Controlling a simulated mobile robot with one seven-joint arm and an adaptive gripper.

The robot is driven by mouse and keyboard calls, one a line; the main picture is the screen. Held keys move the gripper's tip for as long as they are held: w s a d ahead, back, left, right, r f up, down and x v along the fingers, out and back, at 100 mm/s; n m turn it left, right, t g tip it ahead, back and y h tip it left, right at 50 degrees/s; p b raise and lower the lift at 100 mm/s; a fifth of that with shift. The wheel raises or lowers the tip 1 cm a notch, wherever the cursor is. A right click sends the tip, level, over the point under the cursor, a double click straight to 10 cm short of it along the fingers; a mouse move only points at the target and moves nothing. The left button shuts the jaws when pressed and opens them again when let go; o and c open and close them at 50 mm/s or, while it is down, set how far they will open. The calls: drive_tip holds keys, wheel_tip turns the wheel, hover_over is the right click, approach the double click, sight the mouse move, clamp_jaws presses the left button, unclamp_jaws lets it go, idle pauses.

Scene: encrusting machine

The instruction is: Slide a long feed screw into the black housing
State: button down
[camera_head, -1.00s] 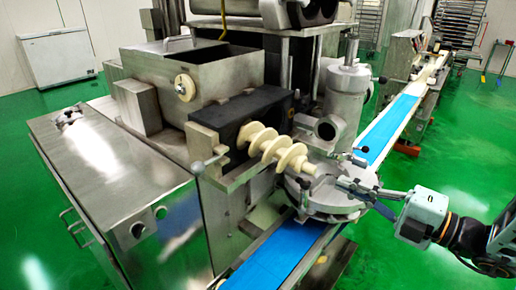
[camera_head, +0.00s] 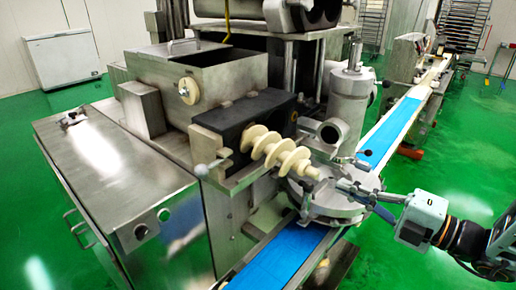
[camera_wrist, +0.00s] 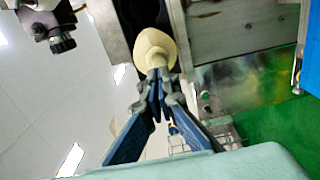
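The cream feed screw (camera_head: 272,148) lies at a slant in front of the black housing (camera_head: 245,120), its far end at or in the housing's face. Most of its spiral stands outside, its near tip pointing down right. My gripper (camera_head: 340,184) is just right of that tip, with what looks like a small gap in the head view. In the wrist view the gripper (camera_wrist: 158,82) has its fingers close together, right by the tip of the screw (camera_wrist: 155,50). No part of the screw clearly shows between the fingers; exact contact is hidden.
A steel cylinder with a round port (camera_head: 333,130) stands right of the screw. A round steel plate (camera_head: 330,207) lies below my fingers, over the blue conveyor belt (camera_head: 285,255). Open green floor lies to the right.

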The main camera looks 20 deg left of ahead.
sight(318, 176)
drive_tip(key=shift+p+x, duration=1.2)
drive_tip(key=shift+x, duration=2.3)
drive_tip(key=shift+p+x, duration=1.5)
drive_tip(key=shift+x, duration=7.45)
drive_tip(key=shift+f, duration=0.1)
drive_tip(key=shift+d, duration=0.1)
drive_tip(key=shift+p+v, duration=1.55)
drive_tip(key=shift+v, duration=3.45)
